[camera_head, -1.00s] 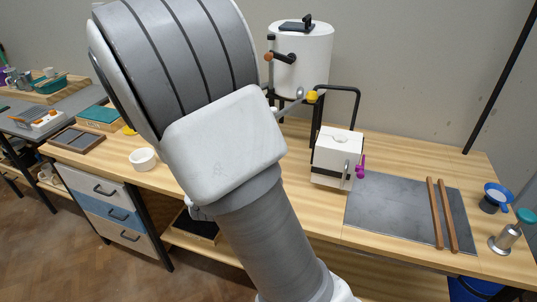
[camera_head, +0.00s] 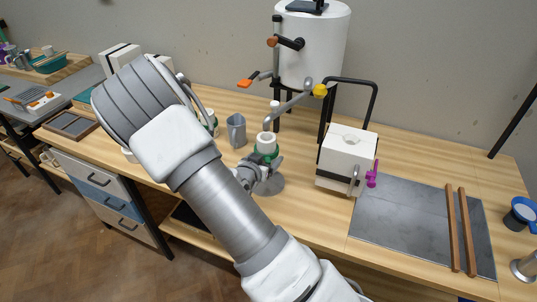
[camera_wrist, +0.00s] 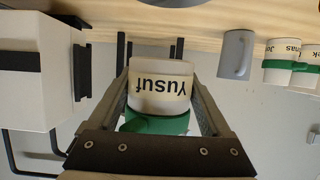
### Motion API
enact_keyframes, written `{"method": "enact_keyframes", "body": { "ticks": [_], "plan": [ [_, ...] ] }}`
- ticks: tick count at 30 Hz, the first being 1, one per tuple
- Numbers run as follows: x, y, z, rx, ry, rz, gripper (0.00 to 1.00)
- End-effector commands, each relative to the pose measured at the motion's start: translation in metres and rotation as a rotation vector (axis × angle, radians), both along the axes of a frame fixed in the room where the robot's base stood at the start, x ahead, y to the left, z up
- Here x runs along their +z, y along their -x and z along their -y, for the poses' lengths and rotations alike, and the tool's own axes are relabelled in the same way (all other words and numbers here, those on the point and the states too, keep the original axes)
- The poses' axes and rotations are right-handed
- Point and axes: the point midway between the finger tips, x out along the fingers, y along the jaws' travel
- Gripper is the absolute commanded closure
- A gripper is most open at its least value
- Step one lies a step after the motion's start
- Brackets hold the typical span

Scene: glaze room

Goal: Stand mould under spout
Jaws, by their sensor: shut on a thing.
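The mould (camera_head: 266,143) is a white cup with a green band. In the wrist view it (camera_wrist: 160,80) bears the label "Yusuf", which reads upside down. My gripper (camera_head: 262,168) is shut on it, with a finger on each side in the wrist view (camera_wrist: 160,108). The grey spout (camera_head: 285,106) comes off the white tank (camera_head: 312,50) and has a yellow knob (camera_head: 320,90). The spout's bent end appears right above the mould's mouth; the exact depth between them is unclear. A round grey disc (camera_head: 271,186) shows on the bench beside my gripper; its contact with the mould is hidden.
A grey mug (camera_head: 236,131) stands left of the mould. More green-banded cups (camera_wrist: 277,68) are beyond it, partly hidden by my arm in the head view. A white box (camera_head: 345,158) with a purple knob stands to the right, then a grey slab (camera_head: 405,225) with two wooden strips.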

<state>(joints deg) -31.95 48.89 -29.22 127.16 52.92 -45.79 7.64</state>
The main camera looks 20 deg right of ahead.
Motion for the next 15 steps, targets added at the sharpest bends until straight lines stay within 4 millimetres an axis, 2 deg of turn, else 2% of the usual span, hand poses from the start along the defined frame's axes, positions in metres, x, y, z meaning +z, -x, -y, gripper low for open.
{"method": "enact_keyframes", "body": {
  "ticks": [8, 15],
  "plan": [
    [-0.014, -0.001, 0.000, 0.001, 0.001, 0.002, 0.84],
    [-0.040, -0.001, 0.000, 0.001, 0.002, 0.001, 0.84]
  ]
}}
